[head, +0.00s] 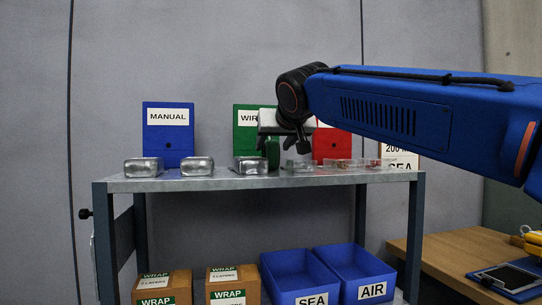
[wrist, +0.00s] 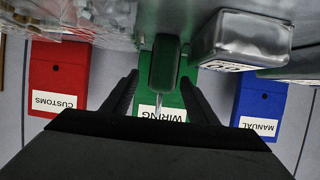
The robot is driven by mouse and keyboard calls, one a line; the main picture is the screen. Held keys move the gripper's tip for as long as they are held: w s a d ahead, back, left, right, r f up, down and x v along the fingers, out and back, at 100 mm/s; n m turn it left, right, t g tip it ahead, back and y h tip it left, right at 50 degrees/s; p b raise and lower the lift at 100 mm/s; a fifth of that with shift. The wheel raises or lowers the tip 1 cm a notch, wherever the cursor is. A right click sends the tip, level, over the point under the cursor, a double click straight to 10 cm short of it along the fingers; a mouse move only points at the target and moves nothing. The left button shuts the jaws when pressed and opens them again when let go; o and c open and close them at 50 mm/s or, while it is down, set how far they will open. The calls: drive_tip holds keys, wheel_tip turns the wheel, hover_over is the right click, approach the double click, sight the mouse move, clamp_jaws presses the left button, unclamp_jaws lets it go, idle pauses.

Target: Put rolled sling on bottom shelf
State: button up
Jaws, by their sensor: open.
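A dark green rounded upright piece, probably the rolled sling (head: 272,152), stands on the top of the grey shelf unit (head: 330,179). In the wrist view the sling (wrist: 165,65) lies between the two black fingers of my gripper (wrist: 160,78), with a gap on both sides.
Metal tins (head: 198,167) stand left of the sling, clear packs (head: 340,164) right. Green (head: 245,145), blue (head: 168,150) and red (head: 331,148) binders stand behind. Below are WRAP cartons (head: 233,273) and blue bins (head: 299,266). A wooden table (head: 450,254) stands right.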

sight(268, 152)
drive_tip(key=shift+x, duration=3.35)
drive_tip(key=shift+a, duration=0.1)
clamp_jaws()
